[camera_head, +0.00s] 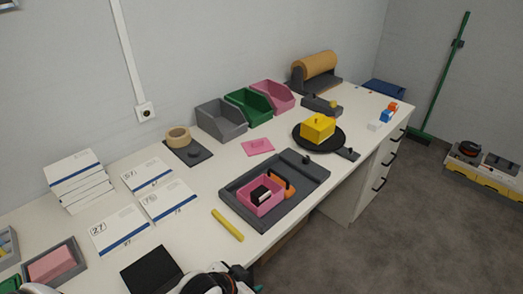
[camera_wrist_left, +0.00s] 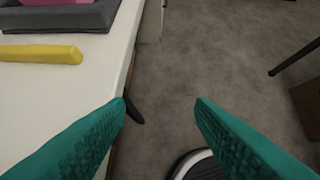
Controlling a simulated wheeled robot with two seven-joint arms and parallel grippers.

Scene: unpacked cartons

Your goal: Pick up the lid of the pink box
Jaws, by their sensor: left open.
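A small flat pink lid (camera_head: 258,146) with a little knob lies on the white table, behind the dark grey tray (camera_head: 310,172). The open pink box (camera_head: 257,208) sits in that tray, with a black and white item inside it. In the left wrist view, a corner of the tray (camera_wrist_left: 98,20) and a bit of the pink box (camera_wrist_left: 50,2) show at top left. My left gripper (camera_wrist_left: 160,103) has its teal fingers apart with nothing between them, over the table's front edge and floor, well away from the lid. My right gripper does not show.
A yellow stick (camera_head: 227,225) lies in front of the tray. An orange item (camera_head: 279,186) is beside the pink box. A yellow box (camera_head: 317,127) stands on a black round plate. Grey, green and pink bins (camera_head: 275,94) stand behind. White cartons (camera_head: 147,173) lie at left.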

